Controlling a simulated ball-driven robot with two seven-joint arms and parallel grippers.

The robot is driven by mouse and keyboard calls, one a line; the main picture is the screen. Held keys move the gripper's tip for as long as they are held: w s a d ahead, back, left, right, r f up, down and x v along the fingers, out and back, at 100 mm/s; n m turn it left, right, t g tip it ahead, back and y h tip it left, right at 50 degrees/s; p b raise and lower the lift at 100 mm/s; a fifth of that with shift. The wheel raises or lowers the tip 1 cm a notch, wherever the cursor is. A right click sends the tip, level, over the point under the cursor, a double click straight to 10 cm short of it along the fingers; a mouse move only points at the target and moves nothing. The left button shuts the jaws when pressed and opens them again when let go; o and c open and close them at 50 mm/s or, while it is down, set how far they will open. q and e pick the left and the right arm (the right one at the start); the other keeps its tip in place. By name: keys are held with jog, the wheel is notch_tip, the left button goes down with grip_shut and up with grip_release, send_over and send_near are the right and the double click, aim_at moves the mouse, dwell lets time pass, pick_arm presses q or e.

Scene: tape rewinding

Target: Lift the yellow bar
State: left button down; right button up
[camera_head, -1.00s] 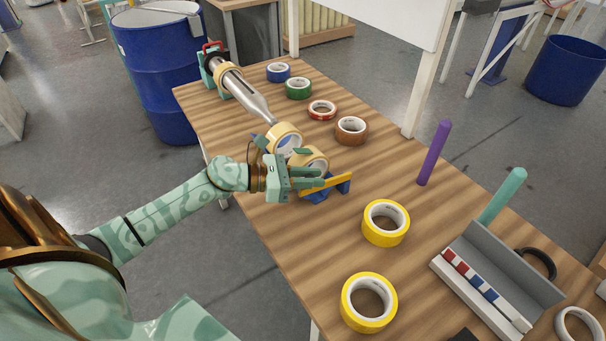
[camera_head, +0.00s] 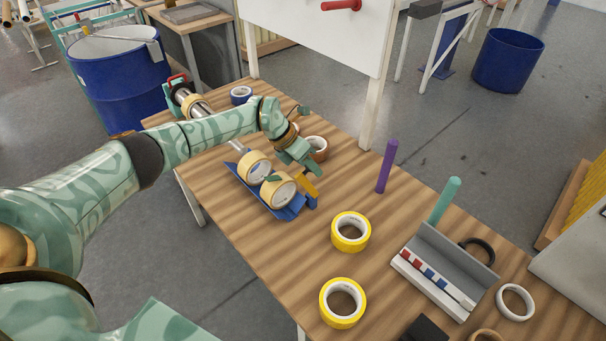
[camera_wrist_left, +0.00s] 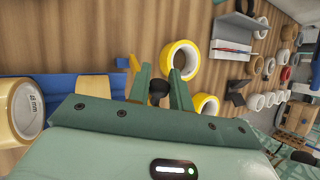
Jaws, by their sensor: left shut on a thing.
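The yellow bar (camera_head: 306,186) is short and orange-yellow. It stands slanted at the right end of a blue holder (camera_head: 238,176) that carries two tan tape rolls (camera_head: 278,190). My left gripper (camera_head: 303,162) is at the bar's upper end, above the table. In the left wrist view, my left gripper (camera_wrist_left: 162,85) has a black knob (camera_wrist_left: 158,92) between its fingers and is shut on it. The yellow bar (camera_wrist_left: 134,64) shows beside the left finger there, partly hidden. Whether knob and bar are joined cannot be told. My right gripper is not in view.
Two yellow tape rolls (camera_head: 350,232) lie in front of the holder. A purple post (camera_head: 387,166), a teal post (camera_head: 445,202) and a grey tray (camera_head: 433,286) are to the right. The wooden table (camera_head: 262,240) is clear at the front left.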

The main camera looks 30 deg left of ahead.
pick_arm(q)
jog(key=shift+w+d+f+n+g+y+b, duration=0.15)
jog(key=shift+w+d+g+y+b, duration=0.15)
jog(key=shift+w+g+b, duration=0.4)
jog(key=shift+w+d+r+n+g+y+b, duration=0.1)
jog(key=shift+w+d+n+g+y+b, duration=0.2)
jog(key=shift+w+b, duration=0.55)
jog(key=shift+s, duration=0.15)
jog(key=c, duration=1.3)
grip_release()
jog(key=w+p+v, duration=0.1)
jog(key=v, duration=1.5)
jog(key=shift+s+a, duration=0.15)
jog(key=shift+s, duration=0.15)
